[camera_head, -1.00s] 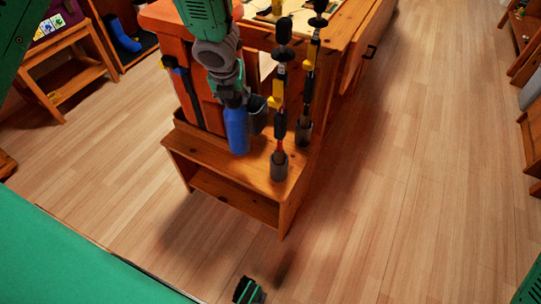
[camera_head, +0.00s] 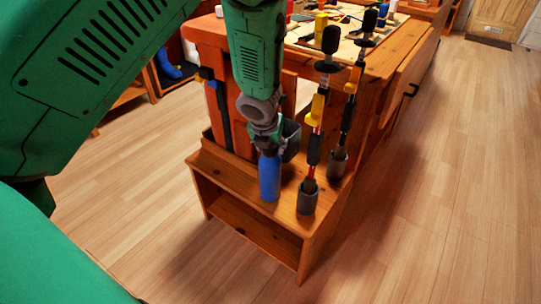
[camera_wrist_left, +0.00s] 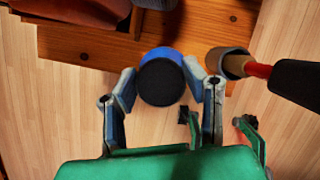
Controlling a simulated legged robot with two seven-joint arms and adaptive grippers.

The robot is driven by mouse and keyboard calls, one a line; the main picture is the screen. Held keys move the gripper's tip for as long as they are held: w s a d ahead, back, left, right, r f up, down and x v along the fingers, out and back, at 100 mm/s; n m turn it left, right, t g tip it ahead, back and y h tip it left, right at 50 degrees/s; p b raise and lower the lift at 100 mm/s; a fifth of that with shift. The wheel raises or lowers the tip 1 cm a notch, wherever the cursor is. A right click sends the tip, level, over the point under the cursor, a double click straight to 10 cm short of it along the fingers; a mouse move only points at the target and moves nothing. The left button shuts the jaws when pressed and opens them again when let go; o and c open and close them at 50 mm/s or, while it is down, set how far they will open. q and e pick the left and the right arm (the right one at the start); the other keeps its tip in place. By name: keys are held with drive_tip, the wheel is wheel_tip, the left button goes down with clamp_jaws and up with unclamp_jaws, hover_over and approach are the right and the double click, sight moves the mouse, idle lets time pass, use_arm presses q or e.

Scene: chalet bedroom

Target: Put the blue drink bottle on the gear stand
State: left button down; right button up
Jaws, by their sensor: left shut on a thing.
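The blue drink bottle (camera_head: 269,178) hangs upright from my left gripper (camera_head: 268,150), with its lower end at the top of the gear stand (camera_head: 228,172). I cannot tell whether its base touches the wood. In the left wrist view the bottle's black top with a blue rim (camera_wrist_left: 162,78) sits between the fingers of my left gripper (camera_wrist_left: 161,84), which are shut on it. It overlaps the stand's edge (camera_wrist_left: 90,45) there, with floor showing below. My right gripper is not in the head view; small green and black parts in the wrist view are unclear.
Two poles stand in grey cups (camera_head: 307,198) right of the bottle, with yellow and black shafts rising high. A dark holder (camera_head: 290,138) is close behind the bottle. A wooden workbench (camera_head: 400,45) is behind. The floor in front and to the right is clear.

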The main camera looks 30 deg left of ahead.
use_arm(q)
drive_tip(key=shift+f, duration=0.6)
drive_tip(key=shift+r, duration=0.2)
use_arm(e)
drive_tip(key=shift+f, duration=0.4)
use_arm(q)
drive_tip(key=shift+f, duration=0.2)
drive_tip(key=c, duration=0.9)
unclamp_jaws()
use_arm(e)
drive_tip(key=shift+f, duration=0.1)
